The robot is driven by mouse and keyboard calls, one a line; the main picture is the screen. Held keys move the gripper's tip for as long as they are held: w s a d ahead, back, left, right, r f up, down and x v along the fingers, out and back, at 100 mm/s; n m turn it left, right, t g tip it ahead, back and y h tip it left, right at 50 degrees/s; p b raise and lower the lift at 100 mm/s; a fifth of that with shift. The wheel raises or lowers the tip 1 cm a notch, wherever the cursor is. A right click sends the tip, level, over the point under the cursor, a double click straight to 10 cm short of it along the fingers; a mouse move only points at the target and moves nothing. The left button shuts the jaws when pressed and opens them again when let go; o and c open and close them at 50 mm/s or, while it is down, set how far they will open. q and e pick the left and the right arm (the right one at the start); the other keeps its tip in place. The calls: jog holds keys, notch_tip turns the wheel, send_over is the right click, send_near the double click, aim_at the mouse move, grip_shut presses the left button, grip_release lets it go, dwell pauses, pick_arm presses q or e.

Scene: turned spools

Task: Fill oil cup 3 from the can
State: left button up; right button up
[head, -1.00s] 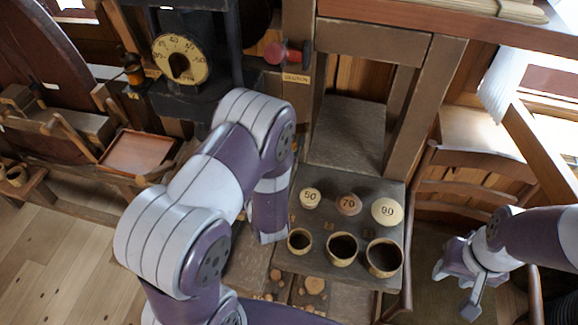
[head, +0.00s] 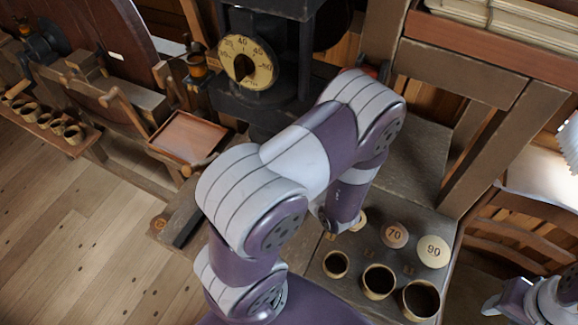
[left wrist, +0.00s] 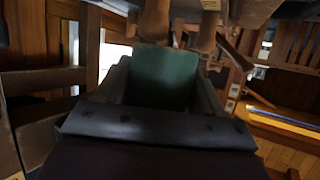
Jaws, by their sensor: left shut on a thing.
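My left gripper (left wrist: 162,85) shows close up in the left wrist view, its two dark fingers on either side of a flat green thing (left wrist: 165,72). It is shut on this; I cannot tell whether it is the can. In the head view my left forearm hides that hand. Several small cups (head: 58,126) stand in a row on a wooden shelf at the far left; no numbers are readable on them, so I cannot tell which is cup 3. My right gripper (head: 490,306) shows only in part at the lower right edge; its fingers are not clear.
Three dark-mouthed cups (head: 378,282) stand on a grey bench, with round labels 70 (head: 394,234) and 90 (head: 432,251) behind. A dial (head: 248,62) is on a dark machine. A reddish tray (head: 188,137) lies left of it. The floor (head: 80,220) is open at lower left.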

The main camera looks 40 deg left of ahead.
pick_arm(q)
jog(key=shift+w+d+r, duration=0.15)
jog(key=shift+d+r, duration=0.05)
jog(key=shift+r, duration=0.15)
jog(key=d+r+m+y, duration=0.1)
jog(key=w+r+m+g+y, duration=0.1)
jog(key=m, duration=0.1)
jog(key=shift+w+d+y, duration=0.15)
jog(key=shift+d+y, duration=0.15)
jog(key=shift+d, duration=0.1)
jog(key=shift+w+r+m+g+y, duration=0.4)
jog(key=shift+r+m+y, duration=0.2)
jog(key=shift+m, duration=0.6)
jog(key=shift+r+m+p, duration=0.3)
jog(key=shift+p, duration=0.2)
jog(key=shift+s+y, duration=0.1)
jog(key=shift+y, duration=0.2)
pick_arm(e)
jog(key=shift+s+d+r, duration=0.15)
jog(key=shift+d+r, duration=0.2)
jog(key=shift+r, duration=0.25)
jog(key=shift+a, duration=0.1)
pick_arm(q)
jog(key=shift+r, duration=0.1)
dwell(1.5)
